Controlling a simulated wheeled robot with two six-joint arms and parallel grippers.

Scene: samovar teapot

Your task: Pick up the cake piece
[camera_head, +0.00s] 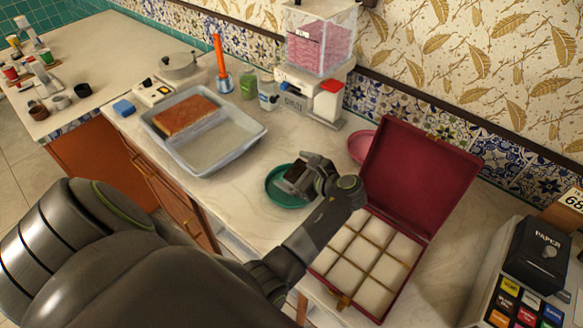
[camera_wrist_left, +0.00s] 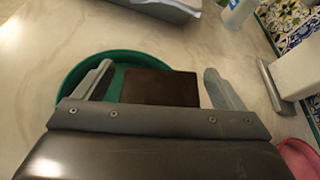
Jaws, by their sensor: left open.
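A dark brown cake piece (camera_wrist_left: 158,88) lies over the round green plate (camera_wrist_left: 72,82) in the left wrist view. In the head view the brown piece (camera_head: 297,171) is partly hidden by my left gripper (camera_head: 298,177), which is above the green plate (camera_head: 273,196). In the left wrist view, my left gripper (camera_wrist_left: 158,70) is open, with one finger on each side of the piece. Gaps show between the piece and both fingers. The near part of the piece is hidden by the gripper body. My right gripper is not in view.
A grey tray (camera_head: 240,145) with a larger orange-brown cake slab (camera_head: 186,117) stands to the left. An open red box (camera_head: 425,175) with pale square compartments is on the right. A dispenser (camera_head: 318,45) stands behind, and a pink plate (camera_head: 361,146) is beside the box lid.

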